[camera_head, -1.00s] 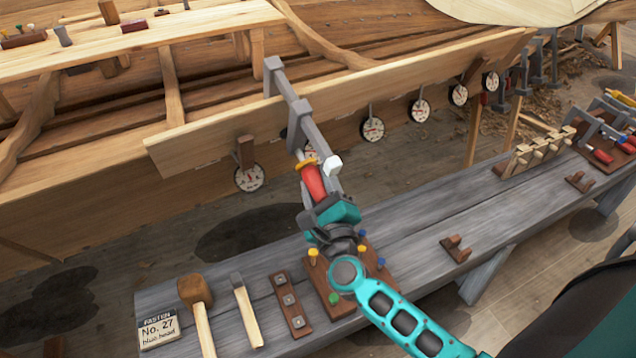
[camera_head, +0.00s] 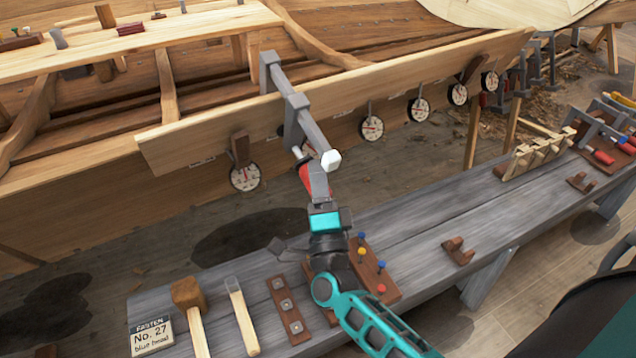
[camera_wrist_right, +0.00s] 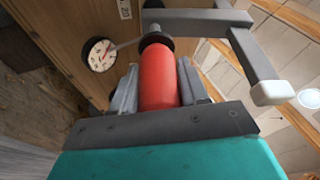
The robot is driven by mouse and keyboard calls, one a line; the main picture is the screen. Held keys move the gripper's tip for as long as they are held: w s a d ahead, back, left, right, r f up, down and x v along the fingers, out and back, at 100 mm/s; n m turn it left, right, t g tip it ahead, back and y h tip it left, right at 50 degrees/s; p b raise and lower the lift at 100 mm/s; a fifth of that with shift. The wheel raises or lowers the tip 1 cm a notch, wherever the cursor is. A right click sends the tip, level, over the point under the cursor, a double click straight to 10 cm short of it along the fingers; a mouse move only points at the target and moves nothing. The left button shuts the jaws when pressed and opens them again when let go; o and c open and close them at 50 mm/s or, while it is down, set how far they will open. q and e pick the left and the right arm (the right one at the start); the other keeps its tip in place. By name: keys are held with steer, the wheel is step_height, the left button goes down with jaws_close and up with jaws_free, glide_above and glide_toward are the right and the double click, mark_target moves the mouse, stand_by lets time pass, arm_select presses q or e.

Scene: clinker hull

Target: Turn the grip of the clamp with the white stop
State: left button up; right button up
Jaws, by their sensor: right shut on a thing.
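The grey bar clamp (camera_head: 288,100) hooks over the plank edge of the hull, and a white stop (camera_head: 331,159) caps the end of its bar. The white stop also shows in the right wrist view (camera_wrist_right: 272,93). The clamp's red grip (camera_head: 305,175) hangs below the bar; in the right wrist view the red grip (camera_wrist_right: 159,78) stands between the two fingers. My right gripper (camera_head: 317,192) is shut on the red grip, from the bench side. My left gripper is not in view.
Round dials (camera_head: 245,177) hang along the plank.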

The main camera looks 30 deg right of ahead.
steer(key=n+t, duration=0.1)
steer(key=n, duration=0.2)
steer(key=shift+b, duration=0.35)
steer(key=n+t, duration=0.1)
steer(key=n, duration=0.1)
steer(key=shift+r+n+y, duration=0.1)
steer(key=shift+n+y, duration=0.2)
steer(key=shift+n, duration=0.1)
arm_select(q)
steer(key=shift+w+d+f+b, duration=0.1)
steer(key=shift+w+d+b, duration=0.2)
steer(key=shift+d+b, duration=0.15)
arm_select(e)
steer(key=shift+a+r+n+t+y, duration=0.1)
steer(key=shift+n+t+y, duration=0.4)
steer(key=shift+n, duration=0.8)
